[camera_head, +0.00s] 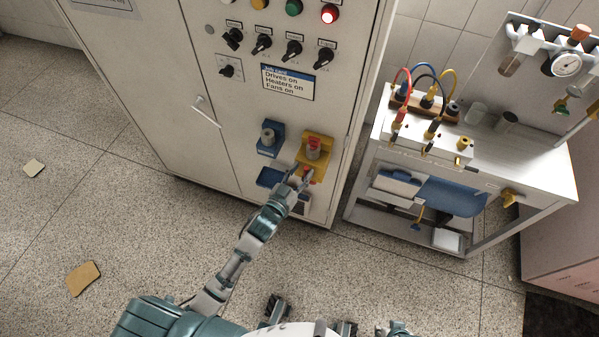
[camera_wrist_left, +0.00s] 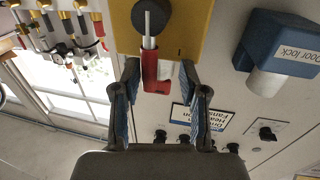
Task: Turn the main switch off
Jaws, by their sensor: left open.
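The main switch is a yellow plate (camera_head: 326,148) with a red handle (camera_head: 313,148), low on the right part of the grey cabinet front. In the left wrist view the yellow plate (camera_wrist_left: 190,30) carries the red handle (camera_wrist_left: 157,72) with a pale strip along it. My left gripper (camera_head: 303,174) is open just below the handle in the head view. In the left wrist view its two fingers stand apart, one on each side of the handle's end; I cannot tell whether they touch it. My right gripper does not show.
A blue door lock box (camera_wrist_left: 285,45) sits beside the switch; it also shows in the head view (camera_head: 270,140). Above are black knobs, a notice (camera_head: 288,82) and a lit red lamp (camera_head: 329,13). A bench (camera_head: 480,165) with cables stands right. Floor at left is mostly free.

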